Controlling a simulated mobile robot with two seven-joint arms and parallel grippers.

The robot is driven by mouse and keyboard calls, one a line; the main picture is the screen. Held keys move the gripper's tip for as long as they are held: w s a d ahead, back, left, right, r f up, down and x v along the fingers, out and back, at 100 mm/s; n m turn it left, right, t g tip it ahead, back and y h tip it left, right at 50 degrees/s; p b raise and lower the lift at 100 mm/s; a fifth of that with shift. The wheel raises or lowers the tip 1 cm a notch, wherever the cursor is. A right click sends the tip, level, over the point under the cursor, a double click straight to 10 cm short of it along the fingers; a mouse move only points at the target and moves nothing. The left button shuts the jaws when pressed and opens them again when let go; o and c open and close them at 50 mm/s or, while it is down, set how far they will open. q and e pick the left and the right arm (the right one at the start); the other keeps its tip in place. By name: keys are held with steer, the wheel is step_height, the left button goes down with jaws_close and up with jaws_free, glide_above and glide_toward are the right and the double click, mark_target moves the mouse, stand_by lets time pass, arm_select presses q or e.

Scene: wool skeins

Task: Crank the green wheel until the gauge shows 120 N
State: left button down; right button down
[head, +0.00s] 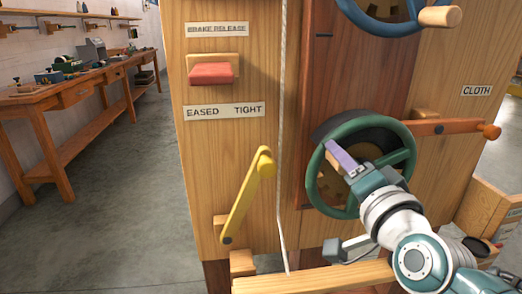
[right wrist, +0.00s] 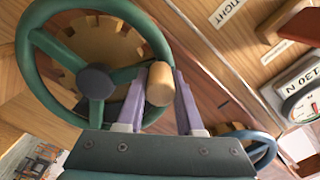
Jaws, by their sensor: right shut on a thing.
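The green wheel (head: 311,178) is mounted on the wooden front, right of centre in the head view. In the right wrist view its rim, spokes and dark hub (right wrist: 95,82) show, with a toothed wooden gear behind. My right gripper (head: 340,158) is at the wheel's upper left. Its purple fingers (right wrist: 159,98) are shut on the wheel's wooden knob (right wrist: 159,82). My left gripper is not in view.
A blue wheel (head: 385,27) with a wooden knob is above. An orange lever (head: 450,127) sticks out right, close to the green wheel. A yellow crank (head: 247,200) and red brake block (head: 211,73) are left. A white cord (head: 281,120) hangs between. A workbench (head: 70,95) stands far left.

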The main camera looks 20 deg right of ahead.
steer(key=shift+r, duration=0.2)
steer(key=c, duration=0.5)
jaws_free()
steer(key=shift+f, duration=0.1)
steer(key=shift+c, duration=0.2)
steer(key=p+v, duration=0.1)
steer(key=v, duration=0.9)
